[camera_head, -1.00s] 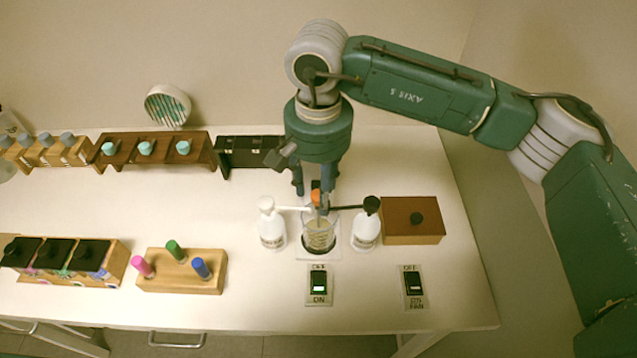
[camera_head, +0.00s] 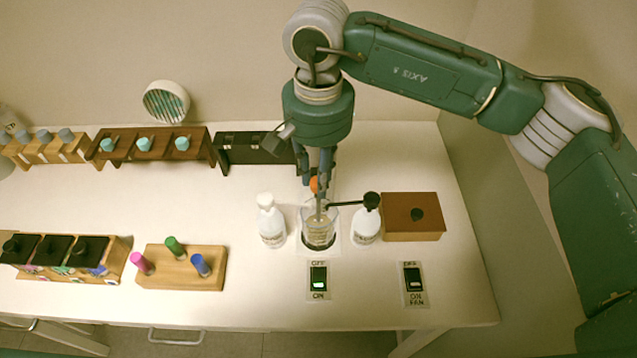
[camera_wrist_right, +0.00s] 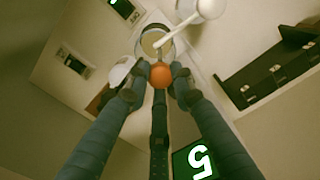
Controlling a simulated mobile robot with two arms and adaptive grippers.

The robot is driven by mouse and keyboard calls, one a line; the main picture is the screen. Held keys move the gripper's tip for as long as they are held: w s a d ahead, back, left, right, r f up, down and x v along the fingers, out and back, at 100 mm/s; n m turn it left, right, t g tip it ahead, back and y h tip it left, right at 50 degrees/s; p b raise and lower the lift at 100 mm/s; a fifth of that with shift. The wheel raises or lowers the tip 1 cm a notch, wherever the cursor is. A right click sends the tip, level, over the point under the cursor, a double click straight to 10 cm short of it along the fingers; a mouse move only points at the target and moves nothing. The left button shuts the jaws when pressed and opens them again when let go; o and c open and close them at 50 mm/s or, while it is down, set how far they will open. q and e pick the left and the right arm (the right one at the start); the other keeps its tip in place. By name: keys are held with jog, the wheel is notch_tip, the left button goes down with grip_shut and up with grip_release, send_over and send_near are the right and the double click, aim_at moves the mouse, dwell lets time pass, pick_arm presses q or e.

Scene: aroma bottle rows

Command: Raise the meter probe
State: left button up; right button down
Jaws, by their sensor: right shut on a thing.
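The meter probe shows as an orange ball (camera_head: 314,184) with a thin grey rod reaching down toward a glass beaker (camera_head: 319,240). In the wrist view the orange ball (camera_wrist_right: 160,75) sits between my right fingertips. My right gripper (camera_head: 318,178) is above the beaker, shut on the probe, pointing down. The beaker rim (camera_wrist_right: 157,42) shows just beyond the ball. I cannot tell whether the rod's lower tip is clear of the beaker's contents. My left gripper is not in view.
A white-topped bottle (camera_head: 271,228) and a black-topped bottle (camera_head: 366,226) flank the beaker; their spouts reach toward it. A brown box (camera_head: 412,222) stands to the right. Two switches (camera_head: 319,281) (camera_head: 413,284) are in front. A marker block (camera_head: 180,268) lies left.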

notch_tip(320, 180, up, 8)
jog(key=shift+a+r, duration=0.1)
jog(key=shift+r, duration=0.15)
jog(key=c, duration=1.7)
grip_release()
jog(key=shift+o, duration=1.2)
jog(key=shift+s, duration=0.2)
notch_tip(320, 180, up, 12)
